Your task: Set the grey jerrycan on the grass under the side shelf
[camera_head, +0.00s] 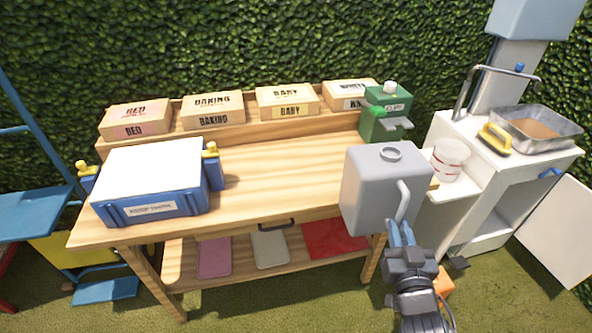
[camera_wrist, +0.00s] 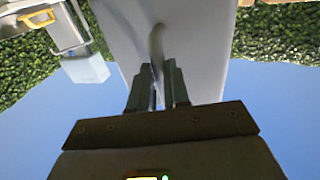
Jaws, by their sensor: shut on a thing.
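The grey jerrycan (camera_head: 372,187) is held up in front of the right end of the wooden table. My gripper (camera_head: 400,228) is shut on its handle, and the can looks upright. In the wrist view the can (camera_wrist: 200,45) fills the upper middle, with my gripper's fingers (camera_wrist: 157,88) closed around the handle. The side shelf (camera_head: 455,188) is a small white ledge on the left of the white sink unit, with a clear cup on it. The grass (camera_head: 340,300) shows along the front; the part under the side shelf is partly hidden by the can and my arm.
The wooden table (camera_head: 290,180) holds several labelled boxes, a blue crate (camera_head: 150,208) and a green dispenser (camera_head: 382,115). The cup (camera_head: 449,160) stands on the side shelf close to the can. The sink unit's white door (camera_head: 550,230) hangs open at right. An orange object (camera_head: 443,283) lies low behind my gripper.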

